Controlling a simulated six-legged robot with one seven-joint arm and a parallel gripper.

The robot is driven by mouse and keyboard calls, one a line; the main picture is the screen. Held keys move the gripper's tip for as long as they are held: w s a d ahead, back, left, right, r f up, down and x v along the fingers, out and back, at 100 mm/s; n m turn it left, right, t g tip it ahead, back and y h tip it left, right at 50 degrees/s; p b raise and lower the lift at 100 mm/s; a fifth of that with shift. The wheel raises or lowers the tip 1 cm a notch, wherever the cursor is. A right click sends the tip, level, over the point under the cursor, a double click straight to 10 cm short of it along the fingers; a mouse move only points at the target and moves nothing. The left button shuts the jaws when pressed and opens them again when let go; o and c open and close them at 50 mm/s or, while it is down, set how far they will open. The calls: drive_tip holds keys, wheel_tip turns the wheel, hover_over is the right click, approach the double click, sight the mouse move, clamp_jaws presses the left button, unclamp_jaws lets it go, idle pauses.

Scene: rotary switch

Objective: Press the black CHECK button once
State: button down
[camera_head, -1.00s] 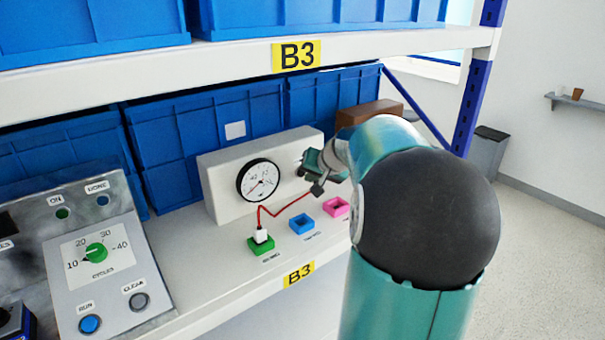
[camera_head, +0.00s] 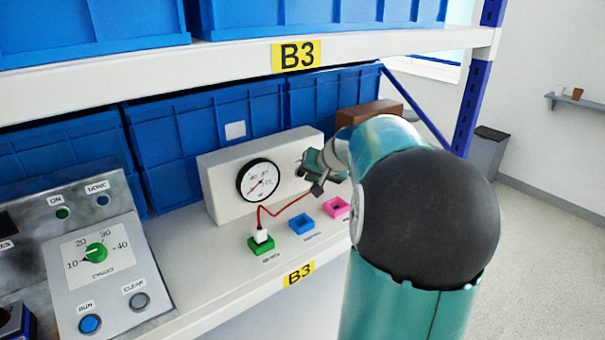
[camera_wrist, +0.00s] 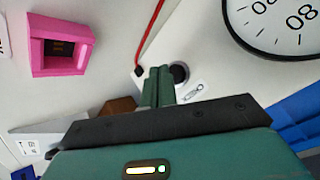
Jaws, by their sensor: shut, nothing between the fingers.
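The black round CHECK button (camera_wrist: 180,73) is on the white gauge box's face in the wrist view, partly covered by my fingers. My gripper (camera_wrist: 158,70) is shut and empty. Its green fingertips overlap the button's left edge in the picture; I cannot tell whether they touch it. In the head view my gripper (camera_head: 308,163) is at the right part of the white box (camera_head: 222,192), right of the gauge (camera_head: 259,179). The button cannot be made out surely there.
A green block (camera_head: 261,246) with a white plug and red cable, a blue socket (camera_head: 302,224) and a pink socket (camera_head: 337,207) are in front of the box. A control panel (camera_head: 95,270) stands at left. Blue bins (camera_head: 190,135) are behind, and a shelf is above.

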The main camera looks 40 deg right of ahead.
drive_tip(key=shift+w, duration=0.15)
drive_tip(key=shift+w, duration=0.25)
drive_tip(key=shift+w+d, duration=0.1)
drive_tip(key=shift+w, duration=0.35)
idle(0.6)
drive_tip(key=shift+s, duration=0.85)
drive_tip(key=shift+s, duration=0.1)
drive_tip(key=shift+s+a, duration=0.2)
drive_tip(key=shift+s, duration=1)
drive_tip(key=shift+s+a, duration=0.15)
drive_tip(key=shift+s, duration=1.05)
